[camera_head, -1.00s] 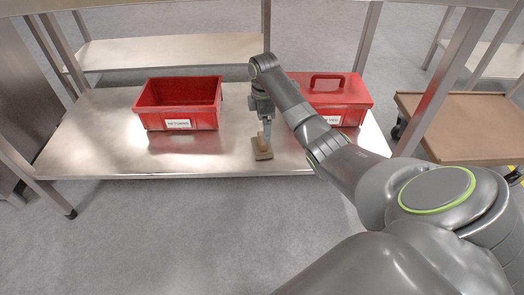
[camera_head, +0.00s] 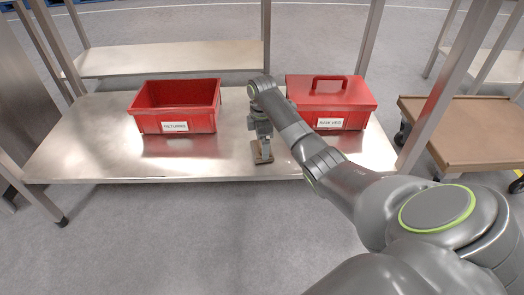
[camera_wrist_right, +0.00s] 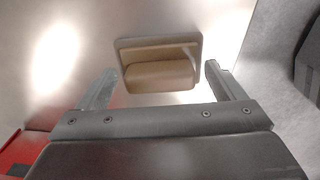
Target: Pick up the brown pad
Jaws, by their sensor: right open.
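The brown pad (camera_head: 258,157) lies on the steel shelf, close to its front edge, between the two red boxes. In the right wrist view it is a tan block (camera_wrist_right: 160,73) on a flat grey-brown base. My right gripper (camera_head: 264,143) points down over the pad and partly hides it in the head view. In the right wrist view its jaws (camera_wrist_right: 160,66) are open, one finger on each side of the block, with gaps visible. I cannot tell how high the fingertips are above the shelf. My left gripper is not in view.
An open red bin labelled RETURNS (camera_head: 176,105) stands left of the pad. A lidded red box (camera_head: 331,100) with a handle stands right, close behind my right arm. A steel post (camera_head: 447,88) and a brown-topped cart (camera_head: 462,130) are farther right. The shelf's left part is bare.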

